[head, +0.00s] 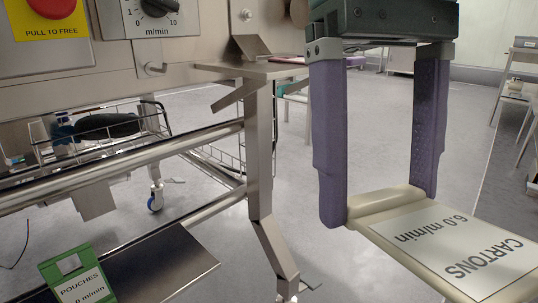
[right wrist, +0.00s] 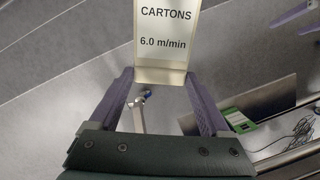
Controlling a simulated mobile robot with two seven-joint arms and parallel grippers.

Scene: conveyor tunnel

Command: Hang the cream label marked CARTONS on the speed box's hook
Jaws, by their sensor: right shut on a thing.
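The cream label (head: 400,237) reads CARTONS and 6.0 m/min. My right gripper (head: 386,203) is shut on its thick end, and the printed part sticks out toward the lower right of the head view. It also shows at the top of the right wrist view (right wrist: 160,75), between the purple fingers. The speed box (head: 130,17), with a black dial marked m/min, is at the top left. Its small metal hook (head: 153,69) is below the dial, bare, to the left of the label and apart from it. Purple fingers, likely my left gripper's (right wrist: 300,18), show partly at the right wrist view's upper right.
A green label marked POUCHES (head: 76,275) rests at a dark plate (head: 165,262) at lower left. A steel bracket and leg (head: 258,140) stand between the hook and my right gripper. A red stop button (head: 52,6) is at the top left. A wire cart (head: 115,123) is behind.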

